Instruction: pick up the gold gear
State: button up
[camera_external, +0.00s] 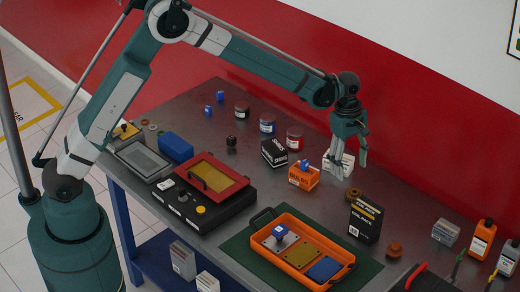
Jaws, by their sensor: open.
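A small brownish-gold gear (353,194) lies on the dark grey table, left of and behind the upright black box. It looks like the gold gear, though it is small here. A second gear-like piece (394,249), more copper-brown, lies nearer the front right. My gripper (349,164) hangs pointing down, open and empty, above and behind the brownish-gold gear. Its fingers are apart and overlap a white box behind them in the picture. I cannot tell the exact height of the fingertips above the table.
An orange box (304,178) stands left of my gripper, with a black box (275,152) beyond it. The tall black box (366,219) stands close to the gear. An orange tray (298,248) lies in front. Bottles (482,240) stand at the right. Small cans line the back.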

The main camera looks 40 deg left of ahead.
aim_at(354, 192)
jog(key=shift+w+d+f, duration=0.15)
jog(key=shift+d+f, duration=0.75)
jog(key=shift+d+f, duration=0.15)
jog(key=shift+f, duration=1.1)
jog(key=shift+f, duration=0.1)
jog(key=shift+d+f+b, duration=0.2)
jog(key=shift+f, duration=1.05)
jog(key=shift+d+f+b, duration=0.15)
jog(key=shift+d+f, duration=0.05)
jog(key=shift+f, duration=1.05)
jog(key=shift+c, duration=0.3)
jog(key=c, duration=1.1)
